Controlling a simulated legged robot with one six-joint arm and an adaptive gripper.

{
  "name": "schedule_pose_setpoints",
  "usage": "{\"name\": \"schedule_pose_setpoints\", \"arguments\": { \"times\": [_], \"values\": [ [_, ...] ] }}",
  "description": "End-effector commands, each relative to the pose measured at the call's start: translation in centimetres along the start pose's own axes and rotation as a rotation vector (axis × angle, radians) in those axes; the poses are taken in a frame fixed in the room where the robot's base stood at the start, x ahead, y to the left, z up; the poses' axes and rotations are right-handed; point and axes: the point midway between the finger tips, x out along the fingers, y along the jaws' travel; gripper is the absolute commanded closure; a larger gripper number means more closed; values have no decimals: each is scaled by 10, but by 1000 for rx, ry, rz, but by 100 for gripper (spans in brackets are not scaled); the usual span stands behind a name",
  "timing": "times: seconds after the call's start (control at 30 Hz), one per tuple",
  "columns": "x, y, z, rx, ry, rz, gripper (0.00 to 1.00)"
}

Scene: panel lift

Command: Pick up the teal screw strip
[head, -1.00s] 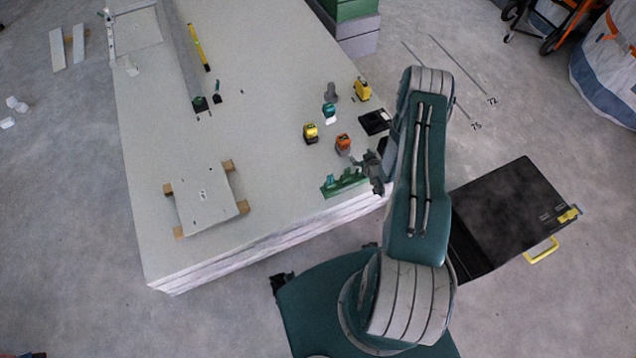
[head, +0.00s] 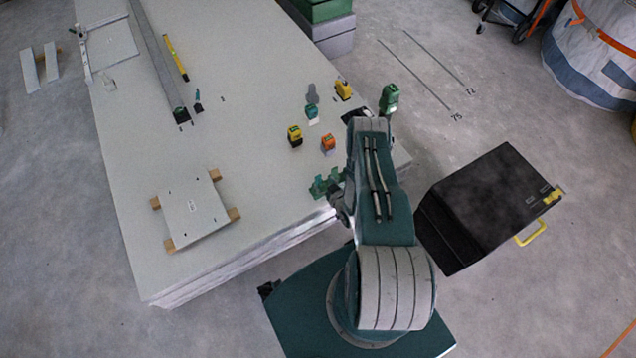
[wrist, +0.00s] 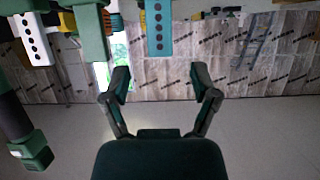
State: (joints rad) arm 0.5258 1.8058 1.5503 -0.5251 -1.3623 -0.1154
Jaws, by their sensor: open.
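The teal screw strip (wrist: 158,25) shows in the wrist view as a flat teal bar with a row of dark holes, at the top centre. Its upper end is cut off by the picture edge. My gripper (wrist: 163,88) is open and empty, its two fingers spread below the strip in the picture and apart from it. In the head view a green rack (head: 325,184) stands near the panel stack's right front edge, beside my gripper (head: 342,203). The strip itself is too small to make out surely there.
A white strip (wrist: 32,40) and green uprights (wrist: 91,35) flank the teal strip. On the panel stack (head: 250,190) are an orange tool (head: 328,143), a yellow one (head: 295,136) and a teal one (head: 312,112). A black case (head: 490,205) lies to the right.

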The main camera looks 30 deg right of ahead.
Motion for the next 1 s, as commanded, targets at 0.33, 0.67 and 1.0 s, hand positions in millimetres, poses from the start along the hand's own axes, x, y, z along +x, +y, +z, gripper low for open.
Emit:
{"name": "schedule_pose_setpoints", "arguments": {
  "times": [0.33, 0.67, 1.0],
  "values": [
    [45, -1, 1, -2, 1, -1, 23],
    [49, 0, 0, 0, 0, 1, 41],
    [49, 0, 0, -1, 0, 1, 100]
  ]
}}
